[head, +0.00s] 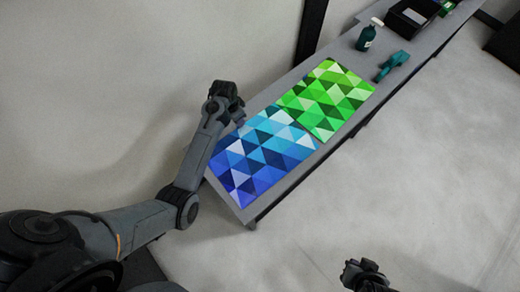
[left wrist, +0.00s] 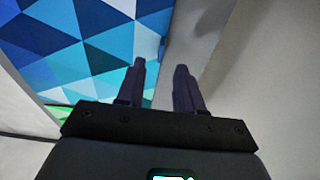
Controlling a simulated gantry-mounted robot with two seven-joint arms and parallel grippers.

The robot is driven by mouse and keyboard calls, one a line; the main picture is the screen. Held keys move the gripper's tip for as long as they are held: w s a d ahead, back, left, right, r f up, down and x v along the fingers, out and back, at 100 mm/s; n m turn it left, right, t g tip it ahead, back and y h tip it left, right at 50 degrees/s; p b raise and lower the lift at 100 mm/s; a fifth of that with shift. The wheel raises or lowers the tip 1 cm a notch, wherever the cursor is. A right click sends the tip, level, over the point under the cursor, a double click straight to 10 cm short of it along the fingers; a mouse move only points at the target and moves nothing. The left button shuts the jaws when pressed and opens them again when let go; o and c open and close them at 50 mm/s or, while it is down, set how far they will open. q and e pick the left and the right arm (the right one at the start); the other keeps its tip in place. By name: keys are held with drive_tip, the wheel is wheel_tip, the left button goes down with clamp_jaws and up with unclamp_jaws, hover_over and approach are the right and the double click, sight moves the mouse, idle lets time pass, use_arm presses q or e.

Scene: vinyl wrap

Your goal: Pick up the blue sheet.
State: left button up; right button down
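The blue sheet (head: 262,158), patterned with blue, cyan and pale triangles, lies flat on the near end of a long grey table. My left gripper (head: 234,112) is at the sheet's upper left edge in the head view. In the left wrist view the left gripper (left wrist: 160,78) has its two fingers apart, with nothing seen clamped between them. The blue sheet (left wrist: 75,45) fills the upper left there, and its edge passes behind the fingers; I cannot tell whether they touch it. My right gripper (head: 366,274) is low in the head view, off the table, its fingers unclear.
A green triangle-patterned sheet (head: 326,98) lies against the blue one, further along the grey table (head: 243,208). Beyond it are a teal spray bottle (head: 366,38), a teal tool (head: 393,65) and a black box (head: 410,17).

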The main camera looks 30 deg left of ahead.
use_arm(q)
drive_tip(key=shift+w+f, duration=0.15)
drive_tip(key=shift+f, duration=1.2)
drive_tip(key=shift+w+f, duration=0.1)
drive_tip(key=shift+f, duration=1.2)
drive_tip(key=shift+c, duration=0.3)
clamp_jaws()
